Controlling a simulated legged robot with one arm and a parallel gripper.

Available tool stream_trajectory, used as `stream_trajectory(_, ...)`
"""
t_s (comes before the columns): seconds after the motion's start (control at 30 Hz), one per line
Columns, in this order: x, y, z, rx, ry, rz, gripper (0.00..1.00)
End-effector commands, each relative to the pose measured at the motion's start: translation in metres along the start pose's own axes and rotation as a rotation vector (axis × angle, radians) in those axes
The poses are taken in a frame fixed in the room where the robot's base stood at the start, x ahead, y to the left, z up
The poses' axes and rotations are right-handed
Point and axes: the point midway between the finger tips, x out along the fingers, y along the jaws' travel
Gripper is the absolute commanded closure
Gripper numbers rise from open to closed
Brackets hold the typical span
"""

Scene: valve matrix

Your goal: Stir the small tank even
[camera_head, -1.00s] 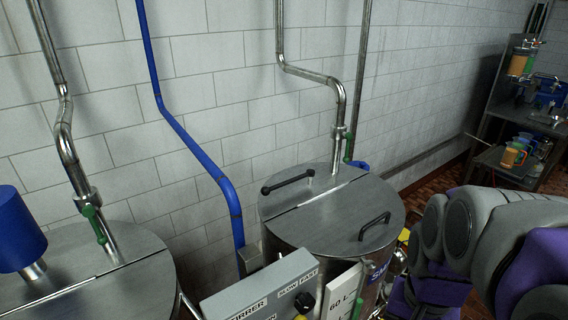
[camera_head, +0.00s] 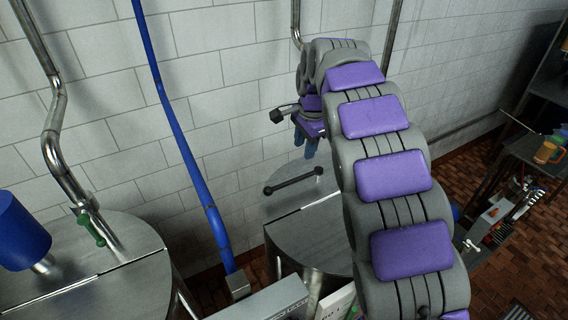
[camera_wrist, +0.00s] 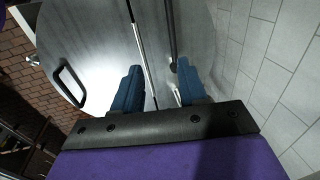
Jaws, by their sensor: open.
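The small tank (camera_head: 300,222) stands by the wall, its round steel lid split by a seam. A black bar handle (camera_head: 293,181) lies on the rear half of the lid. My gripper (camera_head: 306,148) hangs above that rear edge, blue fingers pointing down. In the wrist view my gripper (camera_wrist: 158,75) is open over the lid (camera_wrist: 95,40). The dark bar handle (camera_wrist: 170,30) ends near the right finger; I cannot tell whether they touch. The other handle (camera_wrist: 68,87) shows at left. My arm hides the lid's right part in the head view.
A stirrer control box (camera_head: 265,300) is partly cut off at the bottom. A larger tank (camera_head: 75,262) with a blue motor (camera_head: 18,230) stands at left. A blue pipe (camera_head: 185,150) runs down the wall. A shelf with cups (camera_head: 545,152) is at right.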

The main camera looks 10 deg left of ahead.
Motion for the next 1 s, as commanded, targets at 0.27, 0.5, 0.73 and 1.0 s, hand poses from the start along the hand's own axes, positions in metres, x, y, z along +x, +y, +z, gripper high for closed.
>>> stream_trajectory(0.27,0.006,-0.017,0.004,0.026,-0.009,-0.017,0.58)
stream_trajectory(0.5,0.046,-0.017,0.004,0.026,-0.01,-0.009,0.58)
stream_trajectory(0.73,0.092,-0.016,0.004,0.026,-0.012,-0.009,0.58)
stream_trajectory(1.0,0.142,-0.018,0.004,0.024,-0.01,-0.013,0.58)
